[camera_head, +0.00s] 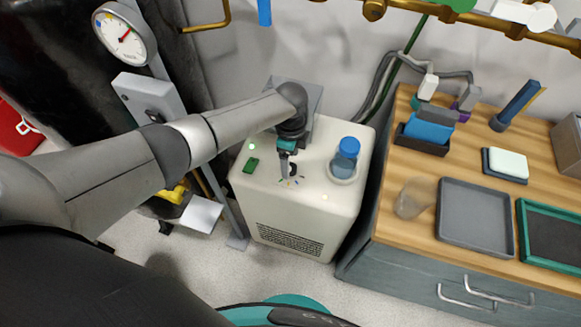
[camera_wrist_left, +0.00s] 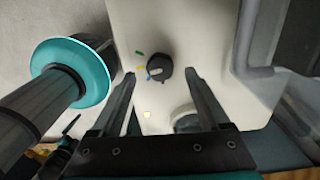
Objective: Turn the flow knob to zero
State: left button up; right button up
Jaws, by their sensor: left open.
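The flow knob (camera_head: 293,170) is a small dark round knob on top of the white cabinet (camera_head: 335,215). In the left wrist view the knob (camera_wrist_left: 159,68) is black with a pale pointer bar, and green, yellow and blue marks lie to its left. My left gripper (camera_head: 287,174) points down at the knob from above. In the left wrist view the left gripper (camera_wrist_left: 161,74) is open, with one finger to each side of the knob and a visible gap to each. The exact finger height over the cabinet is unclear. My right gripper is not in view.
A blue-capped bottle (camera_head: 346,158) stands on the cabinet, right of the knob. A green switch (camera_head: 250,165) and a lit green lamp (camera_head: 252,147) are to its left. A wooden-topped bench (camera_head: 395,223) with trays is at right; a pressure gauge (camera_head: 125,35) is at upper left.

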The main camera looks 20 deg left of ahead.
pick_arm(q)
jog(key=shift+f+b, duration=0.4)
jog(key=shift+f, duration=0.9)
jog(key=shift+c, duration=0.2)
grip_shut()
